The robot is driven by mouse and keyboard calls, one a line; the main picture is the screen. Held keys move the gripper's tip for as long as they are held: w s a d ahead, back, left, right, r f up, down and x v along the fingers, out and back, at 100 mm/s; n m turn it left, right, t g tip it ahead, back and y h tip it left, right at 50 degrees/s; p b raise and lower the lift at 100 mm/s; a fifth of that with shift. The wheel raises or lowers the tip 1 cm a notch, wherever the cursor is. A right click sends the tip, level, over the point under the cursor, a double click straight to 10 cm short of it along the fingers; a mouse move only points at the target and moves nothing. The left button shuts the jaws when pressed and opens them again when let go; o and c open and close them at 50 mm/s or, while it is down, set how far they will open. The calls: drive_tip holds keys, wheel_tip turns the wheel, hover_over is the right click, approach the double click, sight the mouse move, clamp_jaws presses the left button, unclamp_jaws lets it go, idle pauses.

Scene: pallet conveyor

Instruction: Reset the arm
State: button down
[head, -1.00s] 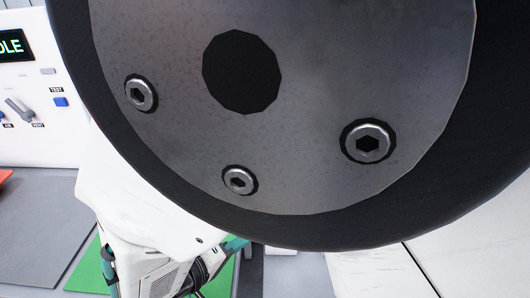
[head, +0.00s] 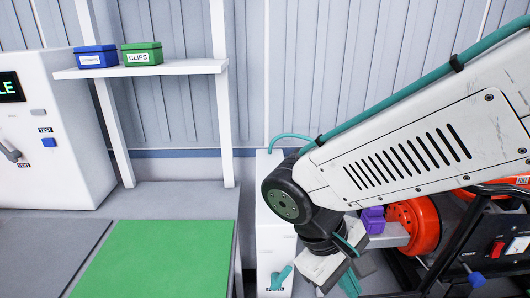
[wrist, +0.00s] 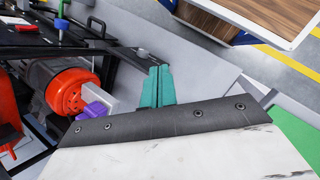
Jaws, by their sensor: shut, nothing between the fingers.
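My gripper (wrist: 157,86) shows in the wrist view with its two teal fingers side by side and touching, nothing between them. In the head view my gripper (head: 349,283) hangs low at the end of my white arm, right of the green mat, near the bottom edge. It is in the air, apart from the mat. My wrist housing hides part of what lies below it in the wrist view.
A green mat (head: 160,258) lies on the grey bench at left, beside a white panel machine (head: 60,130). A shelf (head: 150,70) holds a blue box (head: 96,57) and a green box (head: 141,54). An orange motor (head: 420,226) with a purple part (head: 373,219) stands close right of the gripper.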

drive_tip(key=s+d+r+m+t+y, duration=0.1)
drive_tip(key=s+d+r+m+y, duration=0.1)
drive_tip(key=d, duration=0.4)
drive_tip(key=s+d+r+m+t+y, duration=0.1)
drive_tip(key=s+d+r+m+y, duration=0.1)
drive_tip(key=d+r+m, duration=0.3)
drive_tip(key=shift+s+d+r+t+y, duration=0.25)
drive_tip(key=shift+d+r+t+y, duration=0.15)
drive_tip(key=shift+d+r+y, duration=0.4)
drive_tip(key=shift+f, duration=0.1)
